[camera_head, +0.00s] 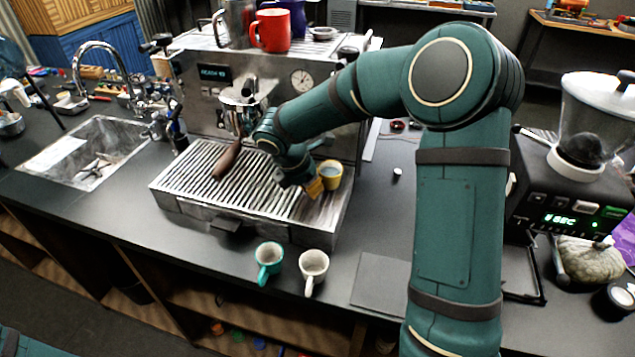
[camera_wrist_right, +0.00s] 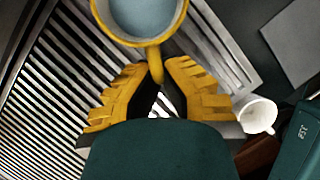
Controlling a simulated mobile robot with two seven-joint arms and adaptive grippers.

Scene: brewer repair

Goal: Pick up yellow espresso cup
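The yellow espresso cup (camera_head: 331,172) is upright at the right end of the espresso machine's slatted drip tray (camera_head: 200,180). A blue-grey round surface shows inside it. In the right wrist view the cup (camera_wrist_right: 140,38) is at the top, its handle pointing down at my gripper. My right gripper (camera_head: 314,187) is beside the cup on the handle side. Its yellow-padded fingertips (camera_wrist_right: 158,72) are close together around the handle and appear shut on it. Whether the cup's base touches the tray is hidden. My left gripper is out of view.
A teal cup (camera_head: 268,260) and a white cup (camera_head: 313,266) stand on the counter in front of the tray. A brown-handled portafilter (camera_head: 228,158) juts over the tray. A grinder (camera_head: 565,170) stands at the right. A red mug (camera_head: 271,30) is on the machine's top.

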